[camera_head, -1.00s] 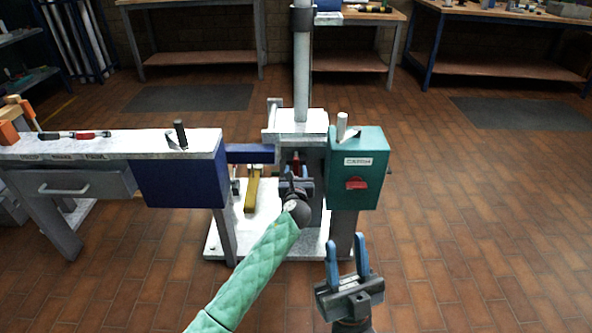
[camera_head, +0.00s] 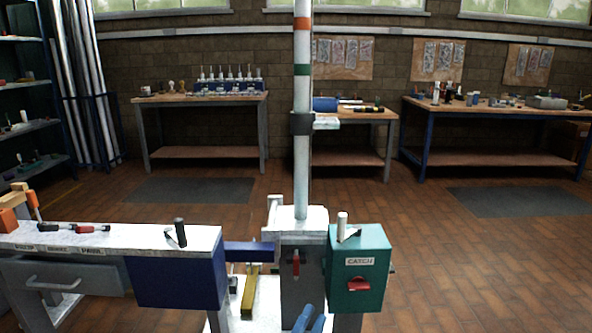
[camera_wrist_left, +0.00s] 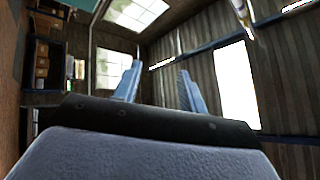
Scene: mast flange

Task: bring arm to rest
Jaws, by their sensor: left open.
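My left gripper (camera_head: 313,313) shows only as two blue fingertips at the bottom edge of the head view, in front of the base of the mast stand. The left wrist view shows its two blue fingers (camera_wrist_left: 158,83) apart with nothing between them, against the windows and the ribbed ceiling. The rest of the left arm is below the head picture. My right gripper is not in view. The mast (camera_head: 302,165) stands upright on its grey stand (camera_head: 300,262). A teal box marked CATCH (camera_head: 357,290), with a red knob, is on its right.
A bench (camera_head: 110,238) with a dark blue end block (camera_head: 178,277) stands at the left, joined to the stand by a blue bar (camera_head: 249,251). A yellow piece (camera_head: 249,297) lies low between them. Open tiled floor (camera_head: 480,270) is at the right. Workbenches line the back wall.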

